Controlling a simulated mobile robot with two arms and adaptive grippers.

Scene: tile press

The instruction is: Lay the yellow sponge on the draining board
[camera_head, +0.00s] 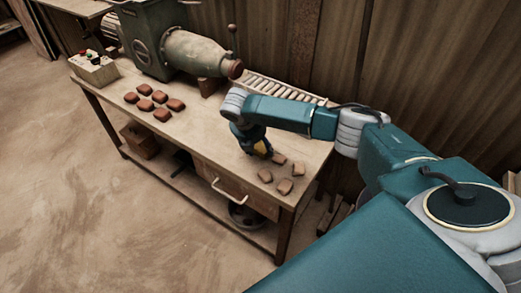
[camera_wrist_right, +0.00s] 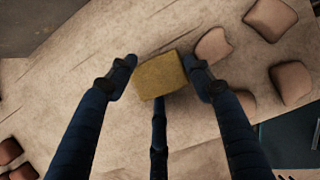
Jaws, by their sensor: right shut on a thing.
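The yellow sponge (camera_wrist_right: 160,75) is a small block between the fingers of my right gripper (camera_wrist_right: 163,82) in the right wrist view. In the head view the right gripper (camera_head: 258,151) points down over the front right part of the workbench, shut on the sponge (camera_head: 261,147), which is mostly hidden by the fingers. I cannot tell whether the sponge touches the bench top. A pale slatted board (camera_head: 272,85), which looks like the draining board, lies along the back of the bench, partly behind my right arm. My left gripper is not in view.
The wooden workbench (camera_head: 200,128) carries several brown tiles (camera_head: 145,90) at the left and several more (camera_head: 285,186) close to the right gripper. A green press (camera_head: 150,38) with a grey barrel (camera_head: 195,52) stands at the back left. The bench middle is clear.

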